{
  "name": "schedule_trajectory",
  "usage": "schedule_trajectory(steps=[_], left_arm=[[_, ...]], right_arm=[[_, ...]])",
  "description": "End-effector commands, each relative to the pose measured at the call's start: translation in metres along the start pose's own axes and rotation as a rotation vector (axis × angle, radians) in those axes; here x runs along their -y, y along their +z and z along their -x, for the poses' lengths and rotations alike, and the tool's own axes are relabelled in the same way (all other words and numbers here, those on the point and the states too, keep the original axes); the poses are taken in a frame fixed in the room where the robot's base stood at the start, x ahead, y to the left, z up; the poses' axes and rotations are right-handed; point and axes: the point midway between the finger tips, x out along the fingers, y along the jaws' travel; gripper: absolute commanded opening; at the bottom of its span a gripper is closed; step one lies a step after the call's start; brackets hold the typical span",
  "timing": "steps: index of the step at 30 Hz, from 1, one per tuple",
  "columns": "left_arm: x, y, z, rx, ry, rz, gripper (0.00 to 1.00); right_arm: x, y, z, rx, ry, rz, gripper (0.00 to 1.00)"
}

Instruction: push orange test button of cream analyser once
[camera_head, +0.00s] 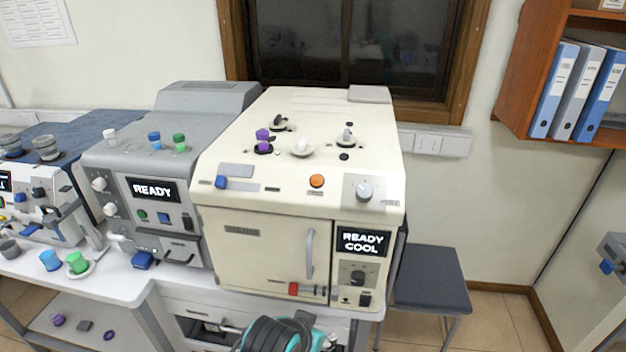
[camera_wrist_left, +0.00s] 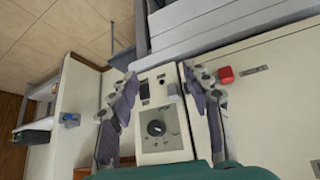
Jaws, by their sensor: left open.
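The cream analyser (camera_head: 275,225) stands on the bench in the middle of the head view, its screen reading READY COOL. Its orange button (camera_head: 317,181) is on the sloped upper front, left of a pale round knob (camera_head: 364,190). The orange button does not show in the left wrist view. My left arm, dark with teal (camera_head: 275,335), shows at the bottom edge of the head view, below the analyser's front. In the left wrist view my left gripper (camera_wrist_left: 159,82) is open and empty, its fingers on either side of the analyser's lower panel with a dial (camera_wrist_left: 156,128). My right gripper is out of view.
A grey analyser (camera_head: 150,160) reading READY stands close on the left. A red latch (camera_head: 293,288) and a vertical handle (camera_head: 309,254) are on the cream front. Knobs stand on its top. A dark stool (camera_head: 430,278) is at the right.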

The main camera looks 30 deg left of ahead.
Motion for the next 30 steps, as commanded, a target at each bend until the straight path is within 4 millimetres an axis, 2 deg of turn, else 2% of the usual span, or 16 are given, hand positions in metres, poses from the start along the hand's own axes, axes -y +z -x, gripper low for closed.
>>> schedule_trajectory(steps=[13, 14, 19, 30], left_arm=[[0.0, 0.0, 0.0, 0.0, 0.0, 0.0, 0.49], [0.0, 0.0, 0.0, 0.0, 0.0, 0.0, 0.46], [0.0, 0.0, 0.0, 0.0, 0.0, 0.0, 0.01], [0.0, 0.0, 0.0, 0.0, 0.0, 0.0, 0.0]], right_arm=[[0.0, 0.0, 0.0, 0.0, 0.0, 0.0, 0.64], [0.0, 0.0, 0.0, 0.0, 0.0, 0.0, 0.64], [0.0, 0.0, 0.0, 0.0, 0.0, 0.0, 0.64], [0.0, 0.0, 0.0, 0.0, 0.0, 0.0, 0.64]])
